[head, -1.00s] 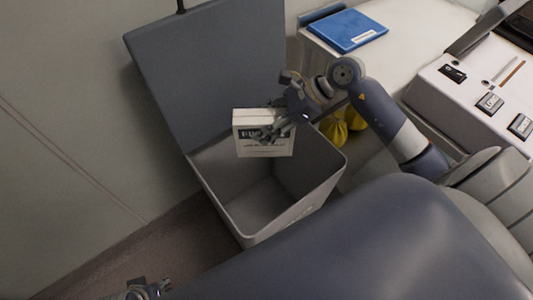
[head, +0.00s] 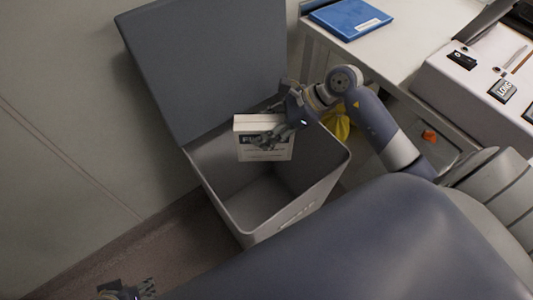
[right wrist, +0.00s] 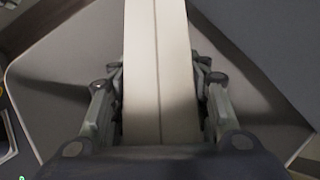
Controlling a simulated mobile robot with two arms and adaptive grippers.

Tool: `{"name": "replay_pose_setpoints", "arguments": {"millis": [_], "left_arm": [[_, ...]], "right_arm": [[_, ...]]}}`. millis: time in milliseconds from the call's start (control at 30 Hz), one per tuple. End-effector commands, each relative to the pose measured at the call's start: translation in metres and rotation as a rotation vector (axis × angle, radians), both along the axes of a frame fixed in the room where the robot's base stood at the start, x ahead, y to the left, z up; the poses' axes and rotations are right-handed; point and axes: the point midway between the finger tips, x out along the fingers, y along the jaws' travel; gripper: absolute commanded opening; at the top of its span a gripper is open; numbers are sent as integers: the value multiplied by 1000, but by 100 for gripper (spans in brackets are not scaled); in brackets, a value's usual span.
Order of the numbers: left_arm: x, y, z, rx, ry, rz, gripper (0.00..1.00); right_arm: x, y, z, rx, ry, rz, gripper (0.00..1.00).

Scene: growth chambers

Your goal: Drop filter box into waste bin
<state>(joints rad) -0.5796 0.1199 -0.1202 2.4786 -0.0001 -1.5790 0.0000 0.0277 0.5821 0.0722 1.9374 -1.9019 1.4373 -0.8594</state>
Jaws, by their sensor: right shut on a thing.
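The filter box (head: 262,150), white with dark lettering, is held upright at the opening of the waste bin. My right gripper (head: 268,138) is shut on it. In the right wrist view the box (right wrist: 160,75) stands between the two fingers of the right gripper (right wrist: 160,95). The grey waste bin (head: 240,215) has its lid (head: 215,65) raised at the back, and its visible floor is empty. The box's lower part is over or just inside the bin's mouth, clear of the floor. My left gripper (head: 125,291) is only partly in view at the bottom left edge.
A white bench (head: 400,40) with a blue folder (head: 350,18) stands to the right of the bin. A yellow item (head: 337,123) is behind my right arm, beside the bin. A wall is on the left, with bare floor (head: 140,255) in front of it.

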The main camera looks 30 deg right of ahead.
Motion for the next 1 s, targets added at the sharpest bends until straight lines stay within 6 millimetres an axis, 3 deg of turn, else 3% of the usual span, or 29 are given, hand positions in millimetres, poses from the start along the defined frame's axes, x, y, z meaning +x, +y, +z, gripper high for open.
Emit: {"name": "replay_pose_setpoints", "arguments": {"millis": [267,300,400,767,1000], "left_arm": [[0,0,0,0,0,0,40],[0,0,0,0,0,0,40],[0,0,0,0,0,0,40],[0,0,-1,0,1,0,40],[0,0,0,0,0,0,40]], "right_arm": [[0,0,-1,1,-1,-1,13],[0,0,-1,0,-1,-1,45],[0,0,-1,0,-1,-1,66],[-1,-2,-1,-1,2,-1,66],[-11,-22,22,-7,0,-1,66]]}}
